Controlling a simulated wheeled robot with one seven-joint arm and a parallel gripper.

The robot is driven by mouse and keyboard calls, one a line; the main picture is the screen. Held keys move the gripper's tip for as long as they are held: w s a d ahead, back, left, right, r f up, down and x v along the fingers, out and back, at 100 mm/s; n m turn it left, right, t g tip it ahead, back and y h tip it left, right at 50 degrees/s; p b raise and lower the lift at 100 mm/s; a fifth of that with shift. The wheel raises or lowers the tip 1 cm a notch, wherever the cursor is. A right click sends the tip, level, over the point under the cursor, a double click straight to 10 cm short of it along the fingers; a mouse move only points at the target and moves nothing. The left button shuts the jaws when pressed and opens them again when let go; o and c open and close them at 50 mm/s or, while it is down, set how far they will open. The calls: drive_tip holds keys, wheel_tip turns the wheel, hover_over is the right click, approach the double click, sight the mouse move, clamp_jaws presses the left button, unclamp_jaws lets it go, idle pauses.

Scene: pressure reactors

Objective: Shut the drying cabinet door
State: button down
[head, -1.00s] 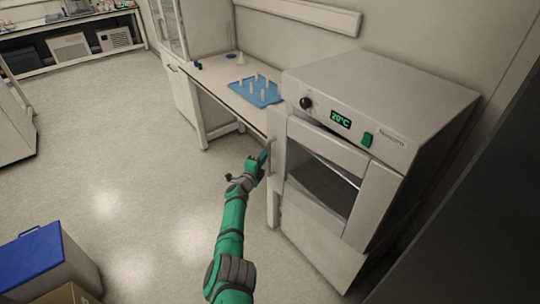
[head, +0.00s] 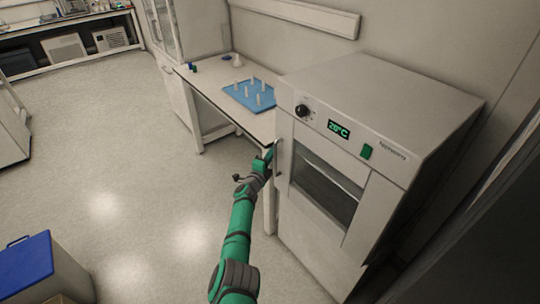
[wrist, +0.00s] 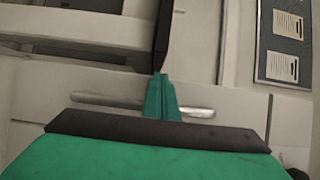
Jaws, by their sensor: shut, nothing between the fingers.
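The upright handle (head: 278,158) is on the door's left side. My gripper (head: 269,154) is at the handle, its fingers hidden in part. In the wrist view my gripper (wrist: 162,95) has its green fingers together, in front of the handle bar (wrist: 105,101), which shows on both sides of them. Contact is unclear.
A white bench (head: 215,92) with a blue peg tray (head: 240,100) stands left of the cabinet. A blue-lidded bin (head: 25,265) is at the lower left. A dark panel (head: 480,240) is at the right. The floor left of my arm is clear.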

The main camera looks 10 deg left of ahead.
drive_tip(key=shift+w+d+r+h, duration=0.3)
drive_tip(key=shift+d+r, duration=0.3)
drive_tip(key=shift+d, duration=0.25)
drive_tip(key=s+a+f, duration=0.1)
drive_tip(key=s+a, duration=1)
drive_tip(key=shift+f, duration=0.15)
